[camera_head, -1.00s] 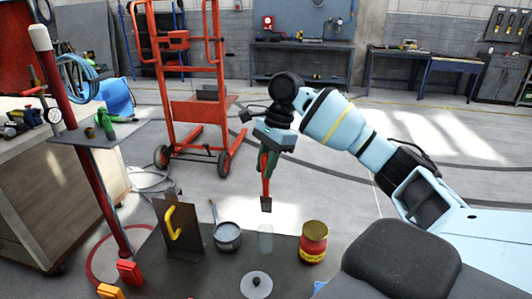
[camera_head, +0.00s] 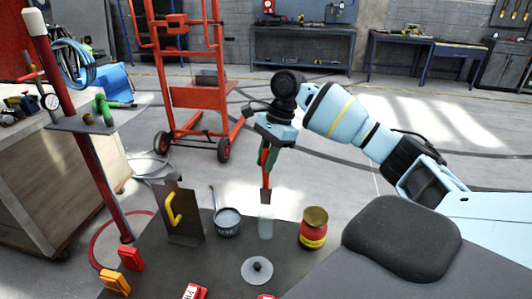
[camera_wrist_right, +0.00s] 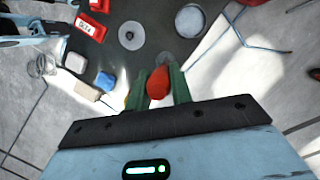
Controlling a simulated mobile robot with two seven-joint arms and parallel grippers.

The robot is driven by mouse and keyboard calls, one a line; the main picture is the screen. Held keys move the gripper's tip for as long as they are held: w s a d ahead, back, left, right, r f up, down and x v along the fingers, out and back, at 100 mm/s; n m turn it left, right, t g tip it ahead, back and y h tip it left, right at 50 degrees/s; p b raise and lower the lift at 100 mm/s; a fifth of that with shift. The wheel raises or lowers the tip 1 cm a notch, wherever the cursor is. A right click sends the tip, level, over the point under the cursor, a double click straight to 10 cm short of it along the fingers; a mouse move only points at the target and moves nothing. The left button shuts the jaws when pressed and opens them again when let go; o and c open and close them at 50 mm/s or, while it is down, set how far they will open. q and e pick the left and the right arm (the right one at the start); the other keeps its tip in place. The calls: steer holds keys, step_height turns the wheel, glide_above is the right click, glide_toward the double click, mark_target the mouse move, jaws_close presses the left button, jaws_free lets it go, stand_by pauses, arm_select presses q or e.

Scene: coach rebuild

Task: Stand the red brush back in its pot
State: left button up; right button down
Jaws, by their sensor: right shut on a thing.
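My right gripper (camera_head: 270,140) is shut on the red brush (camera_head: 266,180), which hangs upright with its dark bristle end down. In the head view the bristle end is just above, or level with, the mouth of a clear glass-like pot (camera_head: 265,226) on the dark table; I cannot tell whether it has entered. In the right wrist view the red handle end (camera_wrist_right: 158,83) sits between the green fingers of the right gripper (camera_wrist_right: 159,86). The rest of the brush is hidden there. My left gripper is not in view.
A red and yellow can (camera_head: 313,232) stands right. A round lid (camera_head: 257,271) lies in front. A brown board with a yellow handle (camera_head: 187,225) stands further left.

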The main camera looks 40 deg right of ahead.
mark_target(266, 188)
steer(key=shift+f+b, duration=0.6)
steer(key=shift+f, duration=2.7)
steer(key=shift+f+p, duration=0.35)
steer(key=shift+f, duration=0.45)
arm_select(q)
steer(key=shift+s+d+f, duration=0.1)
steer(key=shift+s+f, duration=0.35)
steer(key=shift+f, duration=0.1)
arm_select(e)
steer(key=shift+f, duration=0.7)
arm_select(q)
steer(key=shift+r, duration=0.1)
